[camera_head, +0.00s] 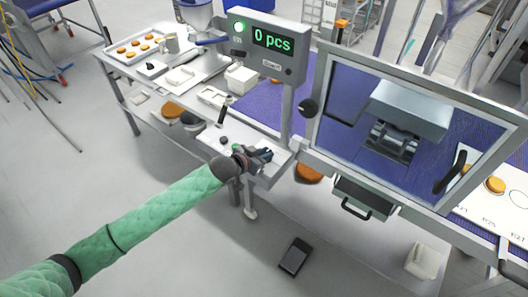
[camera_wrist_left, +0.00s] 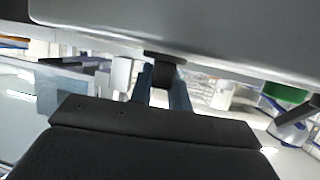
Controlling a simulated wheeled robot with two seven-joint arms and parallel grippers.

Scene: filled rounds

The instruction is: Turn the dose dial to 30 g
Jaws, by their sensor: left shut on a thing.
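My left gripper (camera_head: 262,155) is at the front of the pale sloped control panel (camera_head: 245,138), at the end of my green-sleeved arm. In the left wrist view its two bluish fingers (camera_wrist_left: 164,88) are shut on a small dark knob (camera_wrist_left: 165,72) under a large grey housing (camera_wrist_left: 200,35). This knob seems to be the dose dial; in the head view the gripper hides it. No dial scale or 30 g mark is readable. The display (camera_head: 273,40) above reads "0 pcs". My right gripper is not in view.
A framed clear door (camera_head: 420,70) with a black handle (camera_head: 452,172) stands to the right of the panel. A black knob (camera_head: 308,108) sits by its left edge. A dark drawer (camera_head: 365,195) is below. A lever (camera_head: 221,115) rises from the panel's back. The floor in front is mostly clear.

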